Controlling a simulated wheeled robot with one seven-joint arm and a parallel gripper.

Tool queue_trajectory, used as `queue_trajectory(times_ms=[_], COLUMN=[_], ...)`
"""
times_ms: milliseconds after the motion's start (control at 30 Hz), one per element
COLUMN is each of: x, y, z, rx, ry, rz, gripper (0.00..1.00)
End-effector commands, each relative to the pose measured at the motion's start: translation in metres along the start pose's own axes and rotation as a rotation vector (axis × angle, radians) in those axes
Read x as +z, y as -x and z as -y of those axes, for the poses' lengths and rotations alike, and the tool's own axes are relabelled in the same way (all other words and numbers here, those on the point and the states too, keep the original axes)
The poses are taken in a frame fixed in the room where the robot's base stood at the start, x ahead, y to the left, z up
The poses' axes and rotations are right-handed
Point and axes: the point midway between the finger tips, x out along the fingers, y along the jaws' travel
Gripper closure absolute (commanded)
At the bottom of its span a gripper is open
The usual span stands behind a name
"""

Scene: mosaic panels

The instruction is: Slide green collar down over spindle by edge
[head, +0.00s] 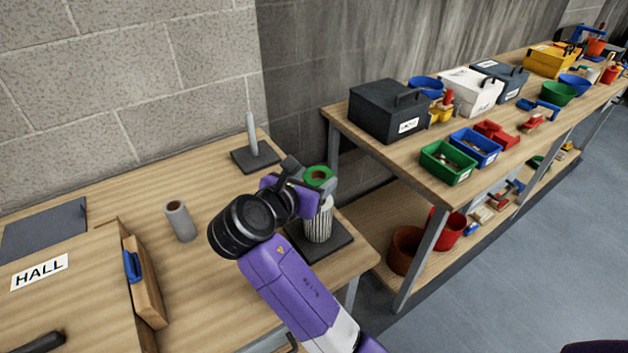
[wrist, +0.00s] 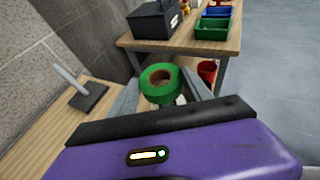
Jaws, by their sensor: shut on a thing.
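The green collar (head: 319,175) is a thick ring with a brownish centre, held between the two fingers of my gripper (head: 316,190). In the wrist view the collar (wrist: 150,94) sits between the grey fingertips (wrist: 162,88), its opening facing up toward the camera. Below it in the head view, a pale ribbed cylinder (head: 318,224) stands on a dark square base (head: 340,243) by the table's right edge. The collar appears above this cylinder. I see no spindle tip in its opening, and cannot tell whether it is around the spindle.
A second dark base with a bare upright grey rod (head: 251,134) stands at the table's back. A grey cylinder (head: 180,221) stands left of my arm, near a wooden box marked HALL (head: 60,290). A shelf bench (head: 400,155) with bins and boxes is to the right.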

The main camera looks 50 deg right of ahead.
Motion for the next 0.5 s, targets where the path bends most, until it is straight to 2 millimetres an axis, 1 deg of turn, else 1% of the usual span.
queue_trajectory(times_ms=[33,500], x=[-0.004,-0.02], y=[-0.002,-0.008], z=[0.0,0.0], rx=[0.0,0.001], ry=[-0.001,-0.001], rz=[0.0,0.001], gripper=[0.82,0.82])
